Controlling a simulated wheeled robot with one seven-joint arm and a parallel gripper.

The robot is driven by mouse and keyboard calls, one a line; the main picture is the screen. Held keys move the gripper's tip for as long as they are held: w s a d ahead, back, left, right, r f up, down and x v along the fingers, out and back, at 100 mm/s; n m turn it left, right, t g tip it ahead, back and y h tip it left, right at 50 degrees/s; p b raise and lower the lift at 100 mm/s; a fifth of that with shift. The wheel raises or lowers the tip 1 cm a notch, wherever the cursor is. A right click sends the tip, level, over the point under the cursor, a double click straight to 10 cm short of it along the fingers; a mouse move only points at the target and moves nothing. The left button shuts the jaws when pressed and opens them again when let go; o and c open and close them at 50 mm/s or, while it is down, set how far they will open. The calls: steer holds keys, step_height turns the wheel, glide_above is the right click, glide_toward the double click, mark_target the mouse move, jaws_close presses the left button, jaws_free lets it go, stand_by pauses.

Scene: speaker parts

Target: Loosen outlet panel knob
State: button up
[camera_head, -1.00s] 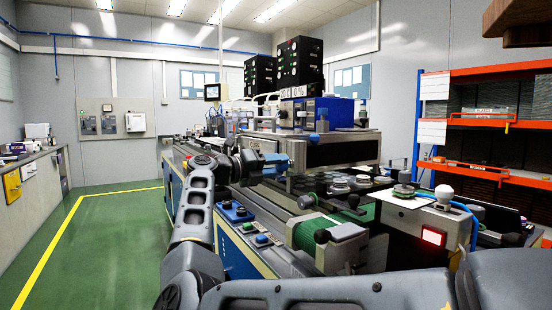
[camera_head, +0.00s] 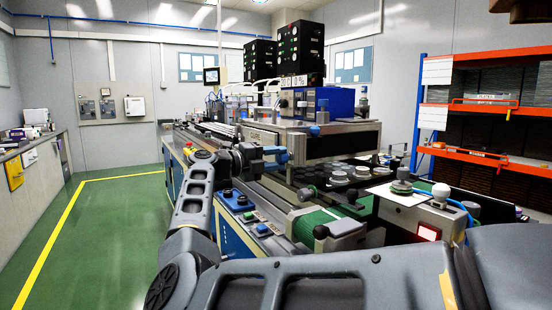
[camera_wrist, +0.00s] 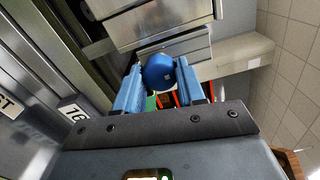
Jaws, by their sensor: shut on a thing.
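A round blue knob (camera_wrist: 159,72) shows in the wrist view between the two blue fingers of my gripper (camera_wrist: 160,84). The fingers are shut on it, one on each side. In the head view my gripper (camera_head: 276,153) reaches right from my arm, beside the front of the long machine. The knob cannot be made out there. The outlet panel cannot be picked out for certain; grey metal plates (camera_wrist: 160,22) lie just beyond the knob in the wrist view.
The machine (camera_head: 330,146) fills the middle, with a green conveyor (camera_head: 308,222) and a control box with buttons (camera_head: 238,202) at its near end. A box with a lit red button (camera_head: 428,233) stands right. An orange shelf (camera_head: 483,104) is behind. Green floor (camera_head: 112,235) is clear at left.

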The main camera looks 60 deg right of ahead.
steer(key=shift+d, duration=0.1)
steer(key=o, duration=1.1)
steer(key=shift+c, duration=0.2)
steer(key=b+v, duration=0.1)
steer(key=v, duration=0.6)
steer(key=shift+a, duration=0.4)
steer(key=shift+w, duration=0.15)
